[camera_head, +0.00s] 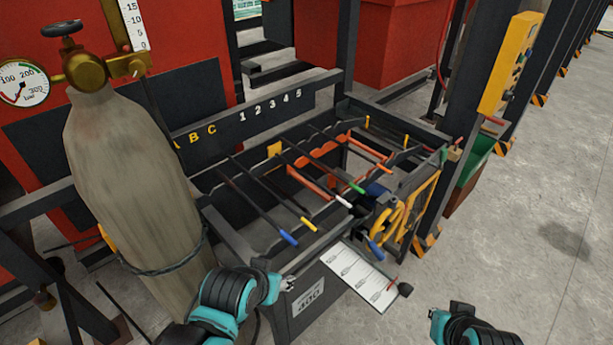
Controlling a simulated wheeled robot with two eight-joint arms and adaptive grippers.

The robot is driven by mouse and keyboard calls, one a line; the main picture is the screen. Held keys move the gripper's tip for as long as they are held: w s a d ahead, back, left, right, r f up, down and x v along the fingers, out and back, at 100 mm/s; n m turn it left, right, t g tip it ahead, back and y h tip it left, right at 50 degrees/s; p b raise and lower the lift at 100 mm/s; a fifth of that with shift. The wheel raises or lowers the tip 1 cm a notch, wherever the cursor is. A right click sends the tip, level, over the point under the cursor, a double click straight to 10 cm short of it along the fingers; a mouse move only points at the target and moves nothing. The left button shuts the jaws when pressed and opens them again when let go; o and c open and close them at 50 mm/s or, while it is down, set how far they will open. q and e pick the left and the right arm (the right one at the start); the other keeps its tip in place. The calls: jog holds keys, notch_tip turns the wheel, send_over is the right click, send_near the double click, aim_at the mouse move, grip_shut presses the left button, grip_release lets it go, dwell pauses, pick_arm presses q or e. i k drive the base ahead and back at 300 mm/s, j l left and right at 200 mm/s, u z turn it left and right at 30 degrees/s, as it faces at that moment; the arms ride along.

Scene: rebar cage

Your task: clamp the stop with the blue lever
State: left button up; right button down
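A blue lever-like handle (375,249) hangs at the front right corner of the dark rebar frame (245,245), beside yellow hoops (388,222). A dark block (377,197) sits just above it; I cannot tell for certain whether this is the stop. My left gripper (289,284) is near the front of the frame, left of and apart from the blue handle. My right gripper (458,308) is low at the right, over the floor and apart from the frame. Both look empty, but their fingers are too small to read.
Dark rods with coloured tips (266,207) and orange bars (318,185) lie across the frame. A gas cylinder (130,170) stands at left. A paper sheet (358,275) lies at the front. A yellow control box (510,62) is on a post. The right floor is clear.

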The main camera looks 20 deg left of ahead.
aim_at(377, 252)
jog(key=k, duration=0.25)
jog(key=k+j+z, duration=0.15)
jog(key=k+j, duration=0.15)
jog(key=k+j+z, duration=0.15)
jog(key=k, duration=0.3)
jog(key=k+j+z, duration=0.15)
jog(key=k, duration=0.3)
jog(key=j, duration=0.1)
